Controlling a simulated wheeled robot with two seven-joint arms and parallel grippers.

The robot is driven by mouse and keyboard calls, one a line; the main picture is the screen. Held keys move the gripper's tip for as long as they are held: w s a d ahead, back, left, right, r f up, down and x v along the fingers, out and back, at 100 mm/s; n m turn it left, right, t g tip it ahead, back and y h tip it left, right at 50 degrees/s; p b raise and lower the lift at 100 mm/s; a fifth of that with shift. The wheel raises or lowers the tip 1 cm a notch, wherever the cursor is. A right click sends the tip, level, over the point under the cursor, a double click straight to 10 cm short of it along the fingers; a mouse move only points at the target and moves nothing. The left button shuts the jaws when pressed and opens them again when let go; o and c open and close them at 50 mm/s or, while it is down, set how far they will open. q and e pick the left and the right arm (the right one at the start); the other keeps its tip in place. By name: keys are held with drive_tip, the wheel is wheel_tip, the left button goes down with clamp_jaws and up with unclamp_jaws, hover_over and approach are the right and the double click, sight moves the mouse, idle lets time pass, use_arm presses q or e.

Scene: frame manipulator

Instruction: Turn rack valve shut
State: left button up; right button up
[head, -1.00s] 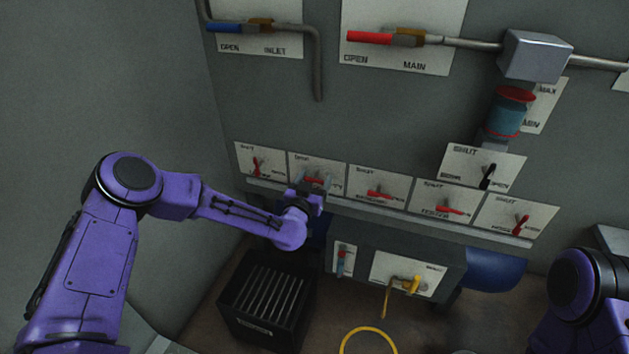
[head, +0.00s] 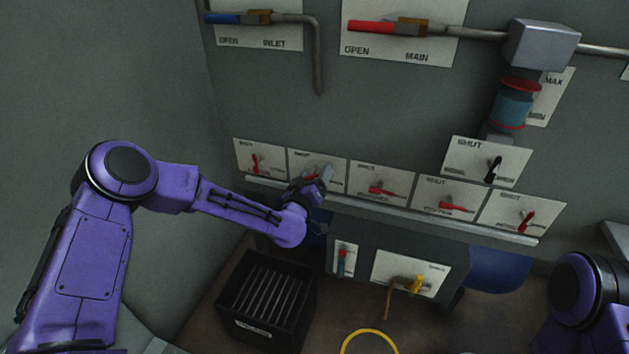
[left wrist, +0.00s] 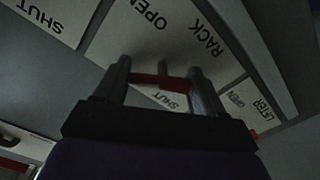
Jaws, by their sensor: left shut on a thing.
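The rack valve's white plate (head: 301,160) is second from the left in the row of five on the wall. In the left wrist view the plate (left wrist: 180,42) reads OPEN, RACK and SHUT. Its red handle (left wrist: 150,81) lies crosswise between my two fingers there. My left gripper (head: 322,174) is at this plate and shut on the handle; it also shows in the left wrist view (left wrist: 160,84). The gripper is tilted, its fingers pointing up and right in the head view, and hides much of the handle. My right gripper is out of view.
A plate with a red handle (head: 255,162) is close on the left, another red handle (head: 380,189) on the right. A ledge (head: 400,208) runs under the row. Below stand a black slotted bin (head: 268,300) and a grey cabinet with a yellow valve (head: 417,284).

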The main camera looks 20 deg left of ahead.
use_arm(q)
drive_tip(key=n+b, duration=0.3)
drive_tip(key=n, duration=0.3)
drive_tip(key=shift+a+f, duration=0.1)
drive_tip(key=shift+f, duration=0.05)
drive_tip(key=n+b, duration=0.2)
drive_tip(key=n, duration=0.3)
drive_tip(key=shift+n+b, duration=0.3)
drive_tip(key=shift+n, duration=0.1)
drive_tip(key=o, duration=1)
drive_tip(key=s, duration=1)
drive_tip(key=shift+s+a, duration=0.25)
drive_tip(key=shift+s, duration=0.05)
